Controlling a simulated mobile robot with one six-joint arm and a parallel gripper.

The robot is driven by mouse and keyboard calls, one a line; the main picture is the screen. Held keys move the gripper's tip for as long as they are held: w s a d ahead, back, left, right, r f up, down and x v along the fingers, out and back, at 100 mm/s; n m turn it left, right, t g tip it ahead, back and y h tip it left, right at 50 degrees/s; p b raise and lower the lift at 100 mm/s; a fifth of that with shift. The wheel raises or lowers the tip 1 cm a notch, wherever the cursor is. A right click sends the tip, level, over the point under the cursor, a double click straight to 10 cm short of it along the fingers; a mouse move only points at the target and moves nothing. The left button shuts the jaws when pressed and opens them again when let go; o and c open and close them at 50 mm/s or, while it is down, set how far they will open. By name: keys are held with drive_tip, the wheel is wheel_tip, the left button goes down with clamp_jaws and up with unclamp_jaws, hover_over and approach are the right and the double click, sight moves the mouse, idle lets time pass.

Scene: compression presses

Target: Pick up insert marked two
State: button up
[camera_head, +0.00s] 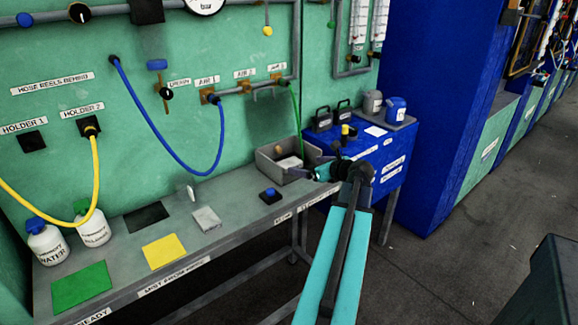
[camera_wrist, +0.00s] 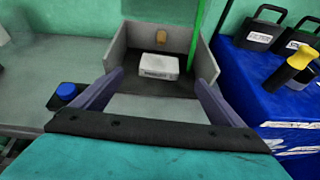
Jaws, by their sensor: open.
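A small pale block with dark lettering (camera_wrist: 158,67) lies in the grey open-fronted bin (camera_wrist: 116,50); I cannot read the lettering, so I cannot tell whether it is the insert marked two. In the head view the bin (camera_head: 268,167) stands at the right end of the grey bench. My gripper (camera_wrist: 160,88) is open and empty, its two fingers spread before the bin with the block in line between them, apart from it. In the head view my gripper (camera_head: 312,173) is beside the bin's right side.
A tan knob (camera_wrist: 161,37) is at the bin's back, and a green hose (camera_wrist: 197,40) hangs beside it. A blue-topped button box (camera_head: 270,195) sits left of my gripper. A pale plate (camera_head: 207,218) and yellow mat (camera_head: 164,251) lie on the bench.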

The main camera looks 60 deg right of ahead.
sight(292, 163)
drive_tip(key=x, duration=0.5)
drive_tip(key=shift+w+d+f, duration=0.1)
drive_tip(key=shift+w+f, duration=0.05)
drive_tip(key=shift+w, duration=0.1)
drive_tip(key=shift+p+x, duration=0.3)
drive_tip(key=shift+x, duration=2.3)
drive_tip(key=shift+f, duration=0.1)
drive_tip(key=shift+s, duration=0.1)
drive_tip(key=c, duration=1.4)
drive_tip(key=shift+c, duration=0.2)
drive_tip(key=shift+r, duration=1.9)
drive_tip(key=s+a+r+b, duration=0.1)
drive_tip(key=s+a, duration=0.8)
drive_tip(key=s, duration=0.4)
drive_tip(key=shift+a, duration=0.3)
